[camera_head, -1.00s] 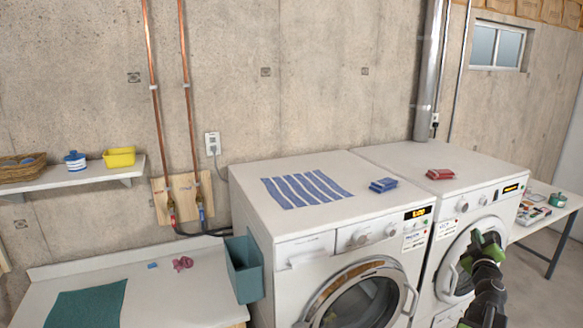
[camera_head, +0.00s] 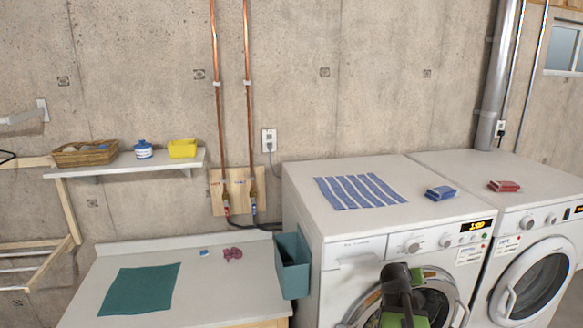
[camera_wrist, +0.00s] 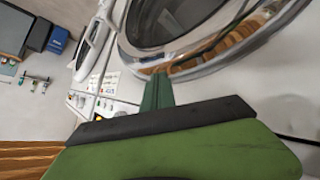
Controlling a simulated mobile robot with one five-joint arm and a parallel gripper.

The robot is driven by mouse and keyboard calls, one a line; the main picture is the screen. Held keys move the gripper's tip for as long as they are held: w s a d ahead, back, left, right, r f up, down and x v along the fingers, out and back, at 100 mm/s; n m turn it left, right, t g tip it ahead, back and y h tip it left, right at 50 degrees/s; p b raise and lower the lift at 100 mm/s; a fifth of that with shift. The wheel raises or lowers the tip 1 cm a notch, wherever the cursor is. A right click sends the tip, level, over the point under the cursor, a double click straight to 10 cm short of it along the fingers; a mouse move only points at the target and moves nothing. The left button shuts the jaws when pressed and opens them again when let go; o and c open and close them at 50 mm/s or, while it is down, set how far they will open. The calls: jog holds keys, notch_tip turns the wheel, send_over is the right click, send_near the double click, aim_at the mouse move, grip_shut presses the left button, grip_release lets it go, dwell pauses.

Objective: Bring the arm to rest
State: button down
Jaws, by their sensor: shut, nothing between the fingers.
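My arm shows at the bottom of the head view, in front of the left washer's round door. My gripper (camera_head: 400,284) is a dark and green shape there, and its fingertips are hard to make out. In the wrist view the gripper's green and black body (camera_wrist: 170,140) fills the bottom, with a narrow dark green finger part (camera_wrist: 157,92) pointing towards the chrome door ring. The jaws are shut and hold nothing. I cannot tell how far the gripper is from the door.
The left washer (camera_head: 350,250) bears a striped cloth (camera_head: 357,191) and a blue packet (camera_head: 441,193). The right machine (camera_head: 545,215) bears a red packet (camera_head: 504,186). A counter (camera_head: 215,290) holds a green cloth (camera_head: 140,288). A teal bin (camera_head: 292,265) hangs between counter and washer.

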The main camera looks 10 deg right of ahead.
jog(key=s+a+f+n+g+y, duration=0.2)
jog(key=a+f+y, duration=0.1)
jog(key=a, duration=1)
jog(key=s+a+f+n+g+y, duration=0.1)
jog(key=s+a+f+g+y, duration=0.15)
jog(key=a, duration=0.95)
jog(key=s+a+f+n+g+y, duration=0.1)
jog(key=a+f+n+y, duration=0.2)
jog(key=a, duration=1)
jog(key=s+f+m+g+b, duration=0.1)
jog(key=s+f+b, duration=0.2)
jog(key=f+b, duration=0.7)
jog(key=shift+s+a+f, duration=0.15)
jog(key=shift+a+f, duration=0.25)
jog(key=shift+f, duration=0.25)
jog(key=shift+r, duration=0.1)
